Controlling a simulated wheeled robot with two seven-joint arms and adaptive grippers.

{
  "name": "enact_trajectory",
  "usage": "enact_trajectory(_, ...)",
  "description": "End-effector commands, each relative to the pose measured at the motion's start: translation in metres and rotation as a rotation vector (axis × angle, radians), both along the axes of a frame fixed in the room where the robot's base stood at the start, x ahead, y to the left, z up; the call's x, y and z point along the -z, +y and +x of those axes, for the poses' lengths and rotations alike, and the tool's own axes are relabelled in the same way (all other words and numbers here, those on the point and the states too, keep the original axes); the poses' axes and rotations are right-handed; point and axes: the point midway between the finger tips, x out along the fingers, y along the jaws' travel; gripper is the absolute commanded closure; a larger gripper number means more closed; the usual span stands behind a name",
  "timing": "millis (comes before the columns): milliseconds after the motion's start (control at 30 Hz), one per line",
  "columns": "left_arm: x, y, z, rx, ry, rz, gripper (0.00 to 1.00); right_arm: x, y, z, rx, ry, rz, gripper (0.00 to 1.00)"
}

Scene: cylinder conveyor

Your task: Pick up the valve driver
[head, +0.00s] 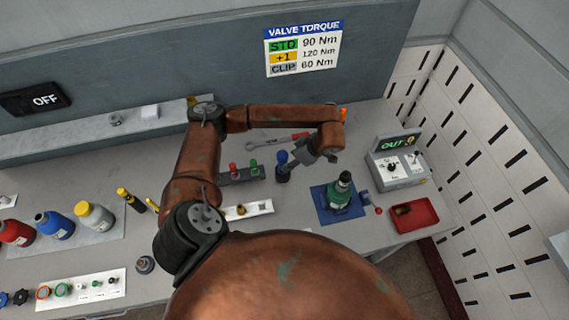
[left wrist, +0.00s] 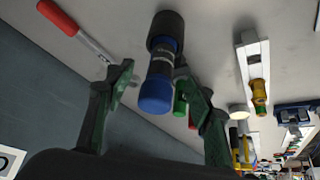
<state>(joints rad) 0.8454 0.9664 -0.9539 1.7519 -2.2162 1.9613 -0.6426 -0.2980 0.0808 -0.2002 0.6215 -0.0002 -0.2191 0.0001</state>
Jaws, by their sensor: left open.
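A blue-and-black tool, which I take for the valve driver (head: 282,172), stands upright on the bench in the head view, to the right of a dark rack. In the left wrist view the tool (left wrist: 163,58) shows its blue end towards the camera and its black end farther off. My left gripper (head: 304,157) is beside its upper part. In the left wrist view its green fingers (left wrist: 153,80) are apart, one on each side of the tool. A gap shows at the left finger; contact at the right finger is unclear. My right gripper is out of view.
A dark rack (head: 240,176) with red and green pieces stands close by. A red-handled wrench (head: 268,146) lies behind. A blue plate (head: 325,211) with a green valve, a control box (head: 394,177) and a red tray (head: 425,214) are to the right.

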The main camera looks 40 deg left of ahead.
Motion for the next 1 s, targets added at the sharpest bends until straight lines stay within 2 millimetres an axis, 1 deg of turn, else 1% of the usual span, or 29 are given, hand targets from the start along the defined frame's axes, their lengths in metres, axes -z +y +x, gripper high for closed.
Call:
enact_trajectory(33,0.005,0.003,-0.002,-0.001,0.004,0.000,0.51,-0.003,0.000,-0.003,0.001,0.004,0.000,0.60)
enact_trajectory(200,0.019,0.012,-0.003,0.001,0.005,-0.003,0.51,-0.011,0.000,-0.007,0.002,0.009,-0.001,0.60)
enact_trajectory(367,0.037,0.026,-0.006,-0.002,0.007,-0.003,0.51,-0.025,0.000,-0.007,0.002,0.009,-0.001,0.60)
enact_trajectory(400,0.043,0.029,-0.006,-0.002,0.007,-0.004,0.51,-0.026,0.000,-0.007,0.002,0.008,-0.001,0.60)
enact_trajectory(500,0.053,0.034,-0.006,-0.001,0.005,-0.004,0.51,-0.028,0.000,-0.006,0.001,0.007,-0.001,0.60)
enact_trajectory(600,0.057,0.036,-0.006,0.001,0.005,-0.004,0.51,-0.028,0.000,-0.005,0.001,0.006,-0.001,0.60)
enact_trajectory(800,0.058,0.036,-0.006,0.001,0.004,-0.005,0.52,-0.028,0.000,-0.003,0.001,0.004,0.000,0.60)
enact_trajectory(1000,0.058,0.036,-0.006,0.000,0.004,-0.004,0.65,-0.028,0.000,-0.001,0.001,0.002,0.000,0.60)
